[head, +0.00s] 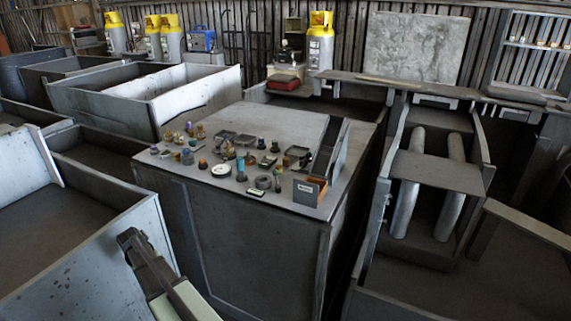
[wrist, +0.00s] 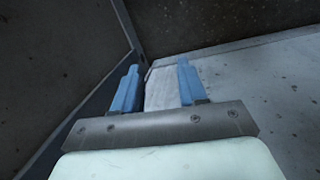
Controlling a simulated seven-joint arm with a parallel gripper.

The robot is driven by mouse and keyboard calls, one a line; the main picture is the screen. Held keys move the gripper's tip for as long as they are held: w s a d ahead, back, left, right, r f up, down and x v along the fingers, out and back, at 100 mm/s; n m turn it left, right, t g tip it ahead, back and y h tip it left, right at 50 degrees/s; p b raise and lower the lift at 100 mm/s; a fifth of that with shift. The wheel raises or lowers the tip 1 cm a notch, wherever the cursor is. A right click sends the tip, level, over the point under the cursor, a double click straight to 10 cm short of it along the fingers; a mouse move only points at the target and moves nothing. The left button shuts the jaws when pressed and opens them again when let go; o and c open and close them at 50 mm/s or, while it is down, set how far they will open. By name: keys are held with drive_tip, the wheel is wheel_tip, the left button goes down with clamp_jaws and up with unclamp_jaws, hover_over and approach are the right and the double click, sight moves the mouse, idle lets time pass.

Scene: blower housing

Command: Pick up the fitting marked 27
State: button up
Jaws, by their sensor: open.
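Several small fittings and parts stand in a cluster on the grey bench top (head: 270,123) in the head view. Among them are a teal cylinder (head: 241,168), a white round disc (head: 221,170), a dark ring (head: 263,182) and brass-coloured pieces (head: 200,131). No number 27 can be read at this size, so I cannot tell which one is the marked fitting. My gripper (head: 128,238) is low at the front left, apart from the bench top. In the wrist view its two blue fingers (wrist: 158,86) are apart with nothing between them. No fitting shows there.
An orange-brown bin with a grey front plate (head: 309,191) stands at the bench's front right corner. An upright grey panel (head: 337,150) stands behind it. Open grey-walled bins (head: 95,245) lie left of the bench.

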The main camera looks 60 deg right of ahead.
sight(286, 159)
drive_tip(key=w+d+r+m+t+h, duration=0.1)
drive_tip(key=w+d+r, duration=0.1)
drive_tip(key=d+r, duration=1)
drive_tip(key=w+d+r+m+t+h, duration=0.1)
drive_tip(key=w+d+r+m, duration=0.1)
drive_tip(key=d+r, duration=1.1)
drive_tip(key=s+d+r+m, duration=0.1)
drive_tip(key=s+d+r, duration=0.1)
drive_tip(key=s+d, duration=0.1)
drive_tip(key=s+d+r+m, duration=0.1)
drive_tip(key=s+d+r, duration=0.2)
drive_tip(key=s, duration=0.1)
drive_tip(key=s+d+r+m, duration=0.1)
drive_tip(key=s+d+r, duration=0.2)
drive_tip(key=d, duration=0.1)
drive_tip(key=shift+s+r, duration=0.1)
drive_tip(key=shift+s, duration=0.2)
drive_tip(key=s+d+r+m+t, duration=0.1)
drive_tip(key=s+d+r+m, duration=0.2)
drive_tip(key=s+d, duration=0.5)
drive_tip(key=s+d+r+m, duration=0.3)
drive_tip(key=s+d+r, duration=0.15)
drive_tip(key=s, duration=0.75)
drive_tip(key=shift+h, duration=0.3)
drive_tip(key=x, duration=1.4)
drive_tip(key=shift+s+d+f, duration=0.25)
drive_tip(key=shift+s+f, duration=0.05)
drive_tip(key=shift+s, duration=0.05)
drive_tip(key=shift+c, duration=0.4)
clamp_jaws()
